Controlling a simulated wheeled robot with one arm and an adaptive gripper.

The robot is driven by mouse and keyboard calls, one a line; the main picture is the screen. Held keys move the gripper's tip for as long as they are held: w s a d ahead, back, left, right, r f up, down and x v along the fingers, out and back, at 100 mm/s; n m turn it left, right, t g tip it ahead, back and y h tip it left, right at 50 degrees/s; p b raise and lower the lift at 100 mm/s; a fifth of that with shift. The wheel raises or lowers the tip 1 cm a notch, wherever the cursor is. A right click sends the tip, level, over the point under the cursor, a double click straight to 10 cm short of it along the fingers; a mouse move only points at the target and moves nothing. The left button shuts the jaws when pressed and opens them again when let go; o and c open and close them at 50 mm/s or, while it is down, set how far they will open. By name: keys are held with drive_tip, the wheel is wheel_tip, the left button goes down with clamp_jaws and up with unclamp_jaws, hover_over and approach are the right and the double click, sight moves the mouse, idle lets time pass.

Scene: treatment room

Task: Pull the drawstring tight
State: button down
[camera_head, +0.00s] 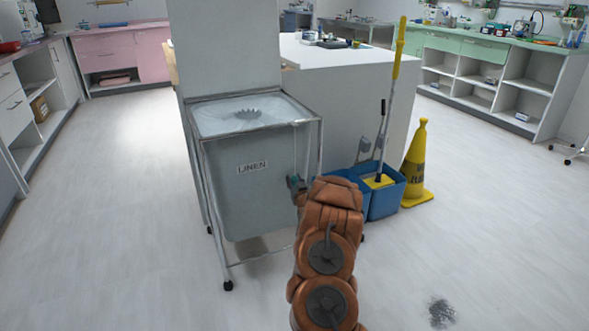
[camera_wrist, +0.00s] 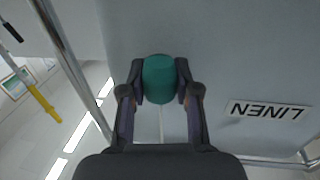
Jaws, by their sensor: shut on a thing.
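A grey linen bag (camera_head: 250,190) marked LINEN hangs in a wheeled metal frame. A thin pale cord (camera_head: 294,150) seems to run down from the rim to my gripper (camera_head: 296,184) at the bag's right front. In the wrist view my gripper (camera_wrist: 160,82) is shut on a teal toggle (camera_wrist: 160,72), with a finger on each side. A short pale line shows below the toggle. The bag's label (camera_wrist: 268,110) is beside it, upside down. My arm hides part of the frame's right side.
Blue mop bucket (camera_head: 385,198) and yellow cone (camera_head: 417,165) stand right of the cart, near my arm. A white counter (camera_head: 345,58) is behind. Open floor lies left and right; a dark speckled patch (camera_head: 441,312) lies front right.

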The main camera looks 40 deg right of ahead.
drive_tip(key=shift+f, duration=2.3)
drive_tip(key=c, duration=0.8)
unclamp_jaws()
drive_tip(key=shift+s, duration=0.1)
drive_tip(key=v, duration=1.2)
